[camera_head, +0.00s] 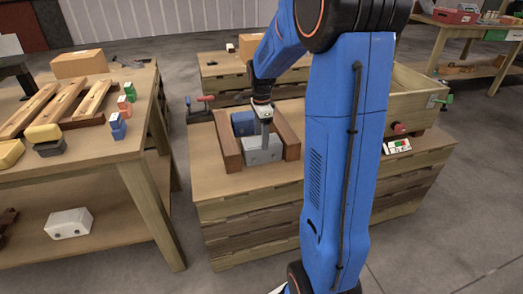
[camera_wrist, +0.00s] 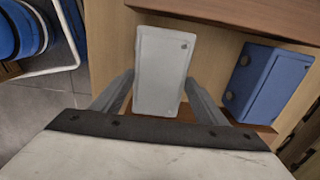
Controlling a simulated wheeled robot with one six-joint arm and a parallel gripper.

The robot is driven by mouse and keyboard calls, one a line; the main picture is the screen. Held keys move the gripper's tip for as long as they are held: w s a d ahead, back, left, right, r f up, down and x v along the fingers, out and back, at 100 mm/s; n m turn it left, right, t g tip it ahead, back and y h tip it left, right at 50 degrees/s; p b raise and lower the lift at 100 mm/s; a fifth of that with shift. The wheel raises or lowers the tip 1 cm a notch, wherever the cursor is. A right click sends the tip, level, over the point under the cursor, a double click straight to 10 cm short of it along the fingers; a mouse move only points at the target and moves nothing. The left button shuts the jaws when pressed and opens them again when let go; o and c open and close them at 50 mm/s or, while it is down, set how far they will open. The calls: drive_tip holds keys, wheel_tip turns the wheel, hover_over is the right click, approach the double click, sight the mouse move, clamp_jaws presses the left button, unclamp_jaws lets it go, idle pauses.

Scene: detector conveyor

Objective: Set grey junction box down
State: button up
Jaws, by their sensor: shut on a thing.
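The grey junction box (camera_head: 263,150) is between the fingers of my gripper (camera_head: 265,128), over the wooden bench among brown wooden strips. In the wrist view the grey junction box (camera_wrist: 162,70) fills the space between the two fingers of my gripper (camera_wrist: 160,95), which is shut on it. I cannot tell whether its underside touches the bench top. A blue box (camera_head: 243,123) lies just behind it in the head view; the blue box also shows to the right in the wrist view (camera_wrist: 263,83), apart from the grey box.
Brown wooden strips stand left (camera_head: 227,142) and right (camera_head: 287,135) of the boxes. A red-handled clamp (camera_head: 203,101) is at the bench's left edge. An open wooden crate (camera_head: 415,98) stands right, with a small panel (camera_head: 397,146) before it. The bench front (camera_head: 225,183) is clear.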

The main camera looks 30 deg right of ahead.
drive_tip(key=shift+r, duration=0.2)
wheel_tip(320, 180, up, 18)
drive_tip(key=shift+d, duration=0.15)
idle(0.5)
